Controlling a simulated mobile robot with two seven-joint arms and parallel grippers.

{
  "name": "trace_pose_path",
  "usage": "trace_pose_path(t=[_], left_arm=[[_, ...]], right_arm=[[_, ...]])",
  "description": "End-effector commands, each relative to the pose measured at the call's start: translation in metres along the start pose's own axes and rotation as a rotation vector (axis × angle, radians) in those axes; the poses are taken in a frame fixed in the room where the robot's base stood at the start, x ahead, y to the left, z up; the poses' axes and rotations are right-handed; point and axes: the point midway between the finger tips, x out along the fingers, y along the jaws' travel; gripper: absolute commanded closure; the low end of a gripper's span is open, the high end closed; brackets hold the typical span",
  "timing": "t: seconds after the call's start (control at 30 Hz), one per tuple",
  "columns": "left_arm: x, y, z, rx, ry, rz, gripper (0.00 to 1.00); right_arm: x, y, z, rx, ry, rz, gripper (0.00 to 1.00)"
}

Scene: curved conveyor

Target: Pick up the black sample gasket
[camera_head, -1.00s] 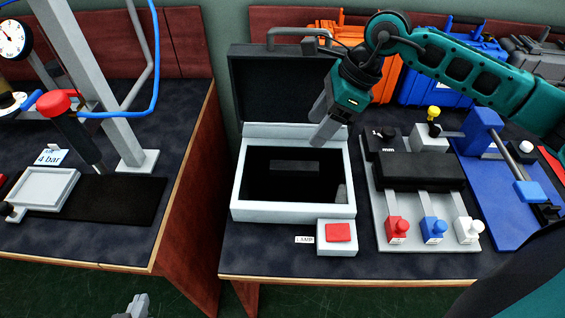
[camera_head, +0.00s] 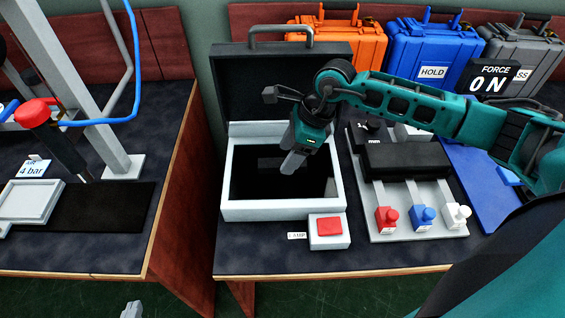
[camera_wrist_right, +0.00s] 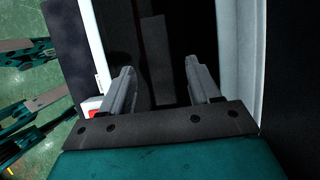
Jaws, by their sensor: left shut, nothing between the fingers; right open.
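I cannot make out the black sample gasket for certain in any view; the case interior is very dark. The open black case with a white rim (camera_head: 285,210) stands on the right bench. My right gripper (camera_head: 290,165) is over its opening, pointing down. In the right wrist view the right gripper (camera_wrist_right: 160,85) is open, its two fingers apart with nothing held. A dark grey strip (camera_wrist_right: 158,50) shows between and beyond the fingers against the black interior. My left gripper (camera_head: 132,309) only shows its tip at the bottom edge, away from the benches, shut and empty.
A red-button box (camera_head: 329,228) stands at the case's front right. A grey fixture with red, blue and white knobs (camera_head: 422,215) is to the right. Orange (camera_head: 340,45) and blue (camera_head: 432,55) cases stand behind. A gap separates the left bench with its press (camera_head: 110,90).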

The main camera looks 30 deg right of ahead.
Motion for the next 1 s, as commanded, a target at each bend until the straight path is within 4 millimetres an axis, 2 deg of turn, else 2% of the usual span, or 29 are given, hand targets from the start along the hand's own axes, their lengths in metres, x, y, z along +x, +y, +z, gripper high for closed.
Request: trace_pose_path(t=[0.1,0.2,0.43,1.0], left_arm=[[0.0,0.0,0.0,0.0,0.0,0.0,1.0],[0.0,0.0,0.0,0.0,0.0,0.0,1.0],[0.0,0.0,-0.001,0.0,0.001,0.0,1.0],[0.002,-0.001,-0.004,0.0,0.008,-0.001,1.0]], right_arm=[[0.016,0.001,0.0,0.001,-0.002,0.001,0.38],[0.023,0.0,0.0,0.001,-0.001,-0.001,0.38],[0.024,0.0,0.0,0.0,-0.001,-0.002,0.38],[0.023,0.0,0.0,0.0,-0.001,-0.002,0.93]])
